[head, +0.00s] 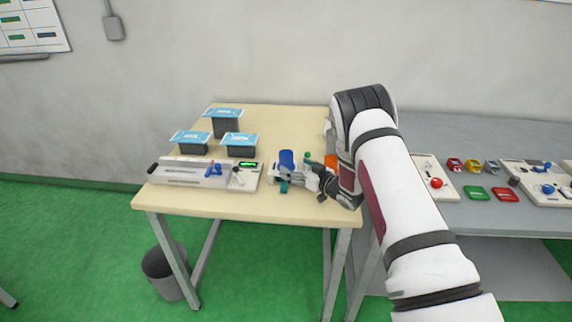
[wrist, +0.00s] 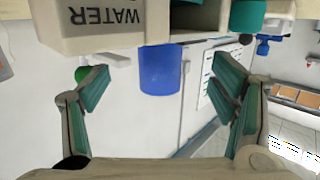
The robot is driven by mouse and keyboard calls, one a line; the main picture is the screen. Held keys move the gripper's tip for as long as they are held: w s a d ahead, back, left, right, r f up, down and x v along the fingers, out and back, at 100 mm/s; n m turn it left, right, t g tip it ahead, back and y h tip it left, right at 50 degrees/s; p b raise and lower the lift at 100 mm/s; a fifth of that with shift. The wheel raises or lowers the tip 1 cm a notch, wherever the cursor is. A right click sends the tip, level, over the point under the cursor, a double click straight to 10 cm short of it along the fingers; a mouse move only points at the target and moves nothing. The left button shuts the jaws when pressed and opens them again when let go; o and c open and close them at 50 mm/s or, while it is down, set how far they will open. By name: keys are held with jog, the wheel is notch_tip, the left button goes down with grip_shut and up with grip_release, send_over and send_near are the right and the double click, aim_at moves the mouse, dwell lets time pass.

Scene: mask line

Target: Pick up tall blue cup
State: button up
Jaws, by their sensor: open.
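The tall blue cup (head: 287,160) stands upright near the right part of the wooden table in the head view, just behind my gripper (head: 291,177). In the wrist view, which looks upside down, the blue cup (wrist: 160,70) hangs from the upper edge, between my open gripper's (wrist: 163,84) two teal-padded fingers. Clear gaps show on both sides of the cup, and neither finger appears to touch it. The cup's far end is partly hidden by the white box in the wrist view.
A white box marked WATER (wrist: 105,22) and a teal object (wrist: 247,14) sit close to the cup. A white device (head: 190,173) and blue-topped boxes (head: 223,113) are at the left. An orange object (head: 331,161) is beside my arm. The table's front strip (head: 235,208) is clear.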

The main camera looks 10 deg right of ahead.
aim_at(291, 157)
jog(key=shift+x, duration=1.85)
jog(key=c, duration=1.4)
jog(key=shift+c, duration=0.2)
jog(key=shift+r, duration=0.3)
jog(key=shift+r, duration=1.2)
jog(key=s+d+r, duration=0.1)
jog(key=s+r, duration=0.1)
jog(key=s, duration=1.3)
jog(key=shift+s+d, duration=0.25)
jog(key=shift+s, duration=0.1)
jog(key=shift+s, duration=0.1)
